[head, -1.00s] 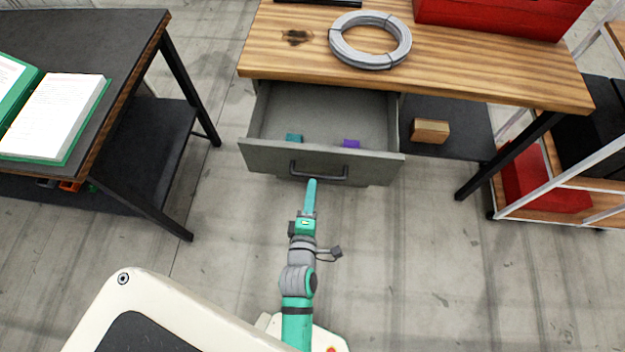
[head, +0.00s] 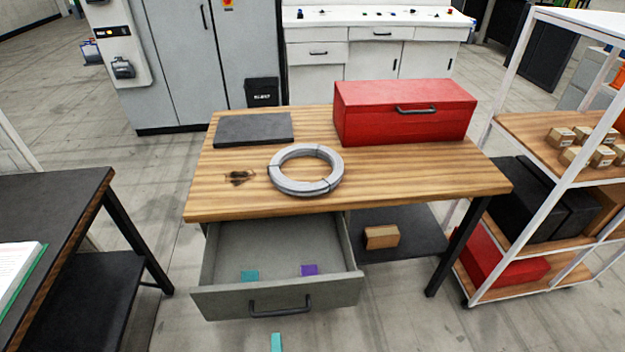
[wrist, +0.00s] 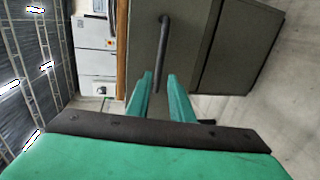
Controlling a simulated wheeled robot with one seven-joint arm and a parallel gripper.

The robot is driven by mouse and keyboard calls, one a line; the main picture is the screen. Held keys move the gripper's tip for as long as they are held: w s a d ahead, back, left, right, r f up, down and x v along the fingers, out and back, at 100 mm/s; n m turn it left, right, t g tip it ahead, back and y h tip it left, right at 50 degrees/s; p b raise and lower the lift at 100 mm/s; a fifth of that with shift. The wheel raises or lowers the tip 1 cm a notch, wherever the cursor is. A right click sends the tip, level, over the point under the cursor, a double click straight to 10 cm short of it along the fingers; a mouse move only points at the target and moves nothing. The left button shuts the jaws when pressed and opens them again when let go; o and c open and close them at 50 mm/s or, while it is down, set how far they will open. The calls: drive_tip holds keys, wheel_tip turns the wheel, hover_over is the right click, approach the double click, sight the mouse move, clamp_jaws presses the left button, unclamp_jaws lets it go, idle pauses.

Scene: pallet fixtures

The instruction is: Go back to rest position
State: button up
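My gripper (wrist: 160,80) is open in the wrist view, with its two teal fingers apart and nothing held between them. The grey drawer (head: 207,302) stands pulled open under the wooden workbench (head: 400,168). Its dark handle (head: 280,311) also shows in the wrist view (wrist: 163,45), ahead of and partly between the fingers.
On the bench are a cable coil (head: 270,178), a red toolbox (head: 400,125) and a dark flat plate (head: 253,129). A dark table (head: 60,195) stands left, a white-framed shelf (head: 500,215) right. Bare floor shows beside the drawer.

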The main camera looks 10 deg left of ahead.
drive_tip(key=s+d+r+m+h, duration=0.2)
drive_tip(key=s+d+r+m, duration=0.1)
drive_tip(key=s+d+m, duration=0.4)
drive_tip(key=s+d+r+m+h, duration=0.2)
drive_tip(key=s+d+r+m, duration=0.1)
drive_tip(key=s+d+m, duration=0.4)
drive_tip(key=s+m, duration=0.3)
drive_tip(key=m, duration=0.4)
drive_tip(key=shift+d+r+m+t+h, duration=0.3)
drive_tip(key=shift+d+r+h, duration=0.1)
drive_tip(key=shift+w, duration=0.1)
idle(0.6)
idle(0.6)
